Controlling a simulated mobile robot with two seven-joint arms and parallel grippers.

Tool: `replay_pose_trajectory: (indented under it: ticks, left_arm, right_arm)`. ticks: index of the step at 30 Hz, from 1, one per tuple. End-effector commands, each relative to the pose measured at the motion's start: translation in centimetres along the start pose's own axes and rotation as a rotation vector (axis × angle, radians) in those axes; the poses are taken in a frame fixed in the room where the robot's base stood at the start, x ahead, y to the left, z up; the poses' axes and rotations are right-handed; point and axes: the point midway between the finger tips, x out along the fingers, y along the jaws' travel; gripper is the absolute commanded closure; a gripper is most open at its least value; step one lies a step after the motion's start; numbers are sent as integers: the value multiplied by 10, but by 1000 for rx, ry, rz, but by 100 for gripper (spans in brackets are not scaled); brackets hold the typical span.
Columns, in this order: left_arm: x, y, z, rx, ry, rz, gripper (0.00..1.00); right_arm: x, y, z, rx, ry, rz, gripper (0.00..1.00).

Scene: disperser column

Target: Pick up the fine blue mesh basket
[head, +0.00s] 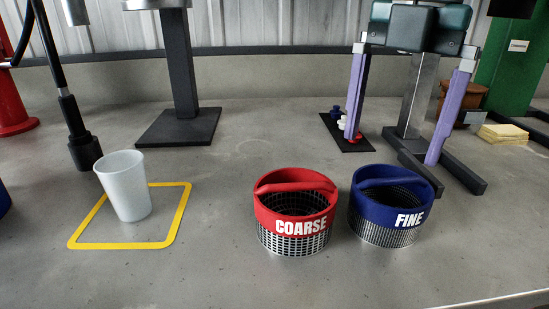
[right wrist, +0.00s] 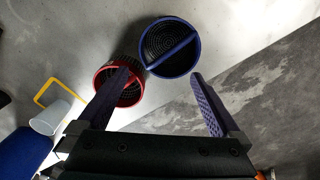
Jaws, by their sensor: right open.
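The fine basket (head: 384,230) has a blue rim and handle, a "FINE" label and fine metal mesh. It stands upright on the bench, right of the red coarse basket (head: 295,228). In the right wrist view the blue basket (right wrist: 169,46) shows from above, its handle slanting across it. My right gripper (head: 391,150) has purple fingers set wide apart and empty; in the head view it appears above the blue basket. In the right wrist view the basket lies beyond the fingertips (right wrist: 160,74), and the left finger overlaps the red basket (right wrist: 120,87). My left gripper is out of view.
A white cup (head: 125,187) stands in a yellow square outline (head: 160,243) at the left. A dark pole on a square base (head: 180,127) stands behind. Sticky notes (head: 503,135) and a green column (head: 508,65) are at the back right. The bench front is clear.

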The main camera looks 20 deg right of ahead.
Motion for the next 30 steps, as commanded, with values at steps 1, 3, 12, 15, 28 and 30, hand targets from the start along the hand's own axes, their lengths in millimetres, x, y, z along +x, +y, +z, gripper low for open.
replay_pose_trajectory:
  ticks: [1, 3, 12, 15, 28, 30]
  left_arm:
    - [2, 1, 1, -1, -1, 2, 57]
    - [4, 1, 2, -2, -3, 3, 57]
    - [9, 4, 7, -6, -11, 9, 57]
    - [12, 4, 8, -6, -11, 9, 57]
    - [18, 2, 9, 1, -9, 3, 57]
    - [18, 1, 9, 3, -9, 1, 57]
  right_arm:
    - [3, -4, 6, 19, -18, -18, 0]
    - [12, -7, 8, 29, -26, -30, 0]
    - [47, -7, 9, 24, -22, -26, 0]
    - [60, -9, 13, 24, -22, -27, 0]
    - [96, -10, 19, 20, -22, -23, 0]
    - [96, -10, 18, 20, -22, -23, 0]
